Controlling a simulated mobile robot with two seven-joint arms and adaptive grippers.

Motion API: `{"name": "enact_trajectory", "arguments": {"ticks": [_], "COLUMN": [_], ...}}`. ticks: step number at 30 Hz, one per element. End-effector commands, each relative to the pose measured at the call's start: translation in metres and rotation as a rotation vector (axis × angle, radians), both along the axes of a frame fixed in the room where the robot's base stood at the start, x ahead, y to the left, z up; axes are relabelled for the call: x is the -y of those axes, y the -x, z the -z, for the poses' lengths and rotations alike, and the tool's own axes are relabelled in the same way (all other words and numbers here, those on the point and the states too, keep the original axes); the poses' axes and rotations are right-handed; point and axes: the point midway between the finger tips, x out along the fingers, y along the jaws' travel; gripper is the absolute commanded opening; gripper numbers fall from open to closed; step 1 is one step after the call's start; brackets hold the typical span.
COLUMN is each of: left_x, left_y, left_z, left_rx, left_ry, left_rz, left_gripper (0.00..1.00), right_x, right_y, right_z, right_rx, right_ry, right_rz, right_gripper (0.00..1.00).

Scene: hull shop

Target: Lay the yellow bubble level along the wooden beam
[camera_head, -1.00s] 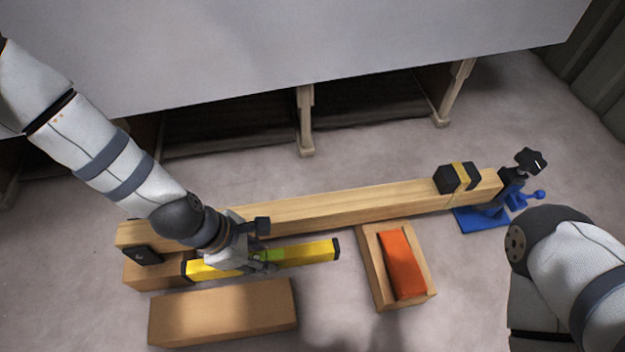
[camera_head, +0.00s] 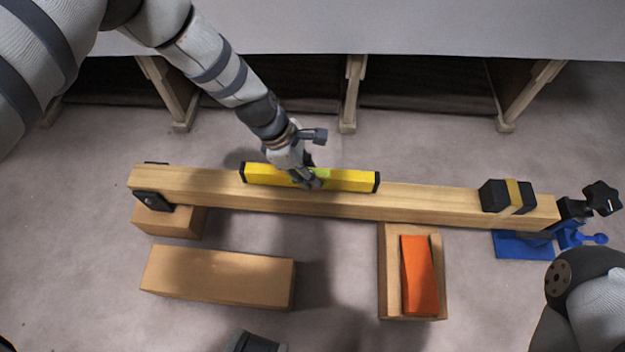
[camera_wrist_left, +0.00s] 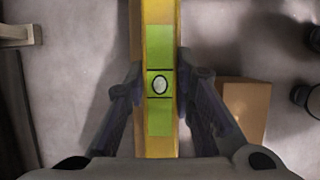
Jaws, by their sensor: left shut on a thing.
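The yellow bubble level (camera_head: 345,180), with black end caps, is lengthwise along the wooden beam (camera_head: 420,203), over its middle-left part and nearly parallel to it. I cannot tell whether it rests on the beam or hangs just above it. My left gripper (camera_head: 309,182) is shut on the level near its middle. In the left wrist view, the level (camera_wrist_left: 158,120) runs between the fingers, its green section and round vial showing. Part of the beam under the level is hidden. My right arm shows at the lower right, but its gripper is out of view.
A brown block (camera_head: 218,277) lies in front of the beam. A wooden tray (camera_head: 388,270) holds an orange piece (camera_head: 420,275). A black block with a yellow band (camera_head: 508,196) and a blue clamp stand (camera_head: 524,245) are at the beam's right end.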

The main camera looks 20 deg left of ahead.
Motion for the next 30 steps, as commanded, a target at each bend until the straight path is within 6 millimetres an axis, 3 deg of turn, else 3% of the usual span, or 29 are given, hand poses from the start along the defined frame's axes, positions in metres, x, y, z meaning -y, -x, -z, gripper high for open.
{"name": "enact_trajectory", "arguments": {"ticks": [7,17,18,21,30], "left_x": [0.000,0.000,0.000,0.000,0.000], "left_y": [-0.006,-0.007,-0.006,-0.006,-0.007], "left_z": [0.039,0.039,0.040,0.039,0.036], "left_rx": [-0.003,0.002,0.001,0.002,0.003], "left_ry": [0.001,0.000,0.001,0.000,0.000], "left_rz": [-0.001,-0.001,0.000,0.000,0.000], "left_gripper": [0.00,0.00,0.25,0.43,0.43], "right_x": [-0.001,0.000,0.000,0.000,-0.001], "right_y": [0.007,0.007,0.007,0.007,0.007], "right_z": [0.016,0.015,0.016,0.015,0.014], "right_rx": [-0.032,-0.034,-0.035,-0.034,-0.031], "right_ry": [-0.003,-0.002,-0.002,-0.002,-0.002], "right_rz": [-0.002,-0.003,-0.003,-0.003,-0.003], "right_gripper": [0.40,0.40,0.40,0.40,0.40]}}
